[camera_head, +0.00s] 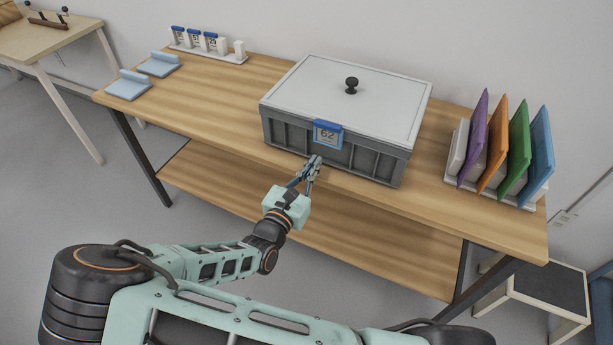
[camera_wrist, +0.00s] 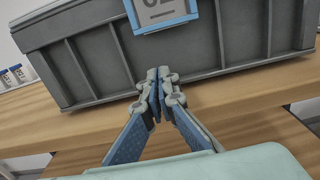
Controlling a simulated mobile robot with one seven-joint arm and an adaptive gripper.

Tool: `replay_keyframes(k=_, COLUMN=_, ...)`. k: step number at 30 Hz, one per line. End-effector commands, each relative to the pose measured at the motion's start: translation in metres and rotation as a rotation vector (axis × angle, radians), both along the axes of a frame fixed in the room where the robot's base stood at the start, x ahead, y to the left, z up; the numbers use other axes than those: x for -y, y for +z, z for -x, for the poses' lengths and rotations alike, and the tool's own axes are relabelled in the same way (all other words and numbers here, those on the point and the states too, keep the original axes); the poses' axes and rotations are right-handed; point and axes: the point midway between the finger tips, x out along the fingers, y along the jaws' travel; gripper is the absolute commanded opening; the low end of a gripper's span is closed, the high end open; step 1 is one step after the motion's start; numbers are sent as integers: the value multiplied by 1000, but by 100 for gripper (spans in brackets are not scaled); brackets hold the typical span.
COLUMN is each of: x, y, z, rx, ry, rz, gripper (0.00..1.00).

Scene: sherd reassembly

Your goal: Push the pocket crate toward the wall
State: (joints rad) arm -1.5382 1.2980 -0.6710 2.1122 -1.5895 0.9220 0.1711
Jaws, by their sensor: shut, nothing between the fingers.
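The pocket crate (camera_head: 283,130) is a grey ribbed box with a flat pale lid and a black knob. It sits on the wooden table, right of the middle, with its back side toward the wall. A blue-framed label reading 62 (camera_head: 327,135) is on its front. My gripper (camera_head: 313,161) is shut and empty at the crate's front, below the label. In the wrist view the crate's front wall (camera_wrist: 95,62) fills the upper part, and my gripper (camera_wrist: 157,75) has its fingertips together at its lower edge. I cannot tell whether they touch it.
The wooden table (camera_head: 215,105) has free room left of the crate. Two light blue pieces (camera_head: 128,86) and a rack of white bottles (camera_head: 205,45) stand at its left. A rack of coloured panels (camera_head: 496,150) stands right of the crate. The wall (camera_head: 400,40) is behind.

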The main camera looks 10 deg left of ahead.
Motion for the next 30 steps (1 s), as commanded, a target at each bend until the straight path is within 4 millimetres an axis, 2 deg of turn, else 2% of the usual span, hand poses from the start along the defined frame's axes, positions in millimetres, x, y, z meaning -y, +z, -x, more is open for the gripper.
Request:
replay_keyframes(k=16, x=5, y=1, z=-11, rx=0, ry=-2, rz=1, gripper=0)
replay_keyframes(k=30, x=34, y=1, z=-89, rx=-1, ry=-4, rz=0, gripper=0)
